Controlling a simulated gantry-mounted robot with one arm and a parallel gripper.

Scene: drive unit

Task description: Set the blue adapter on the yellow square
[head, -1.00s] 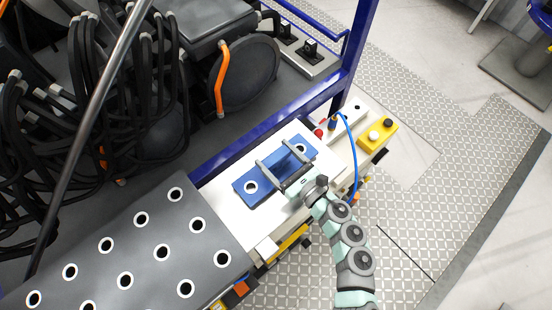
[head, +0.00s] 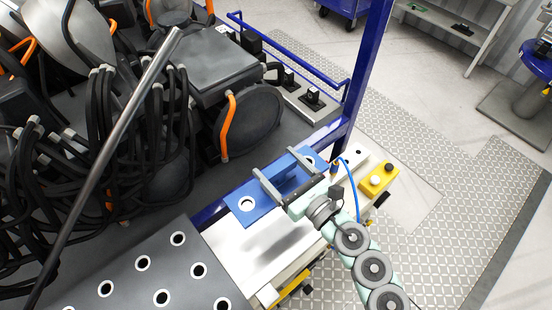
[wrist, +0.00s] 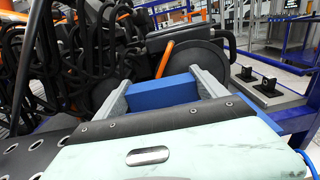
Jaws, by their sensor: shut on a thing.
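The blue adapter (head: 246,204) is a flat blue plate with a raised block and a white-ringed hole near each end. My gripper (head: 279,174) is shut on its raised block, one finger on each side. The adapter is held above the white surface, with a blurred shadow below it. In the wrist view the blue block (wrist: 163,94) sits between the two grey fingers (wrist: 165,92). I see no yellow square in these frames.
A grey plate with several ringed holes (head: 180,270) lies at the lower left. A blue post (head: 366,70) rises behind the adapter. A yellow button box (head: 379,179) and a blue cable (head: 352,180) are at the right. Black hoses and machinery fill the left. The white surface (head: 240,255) has free room.

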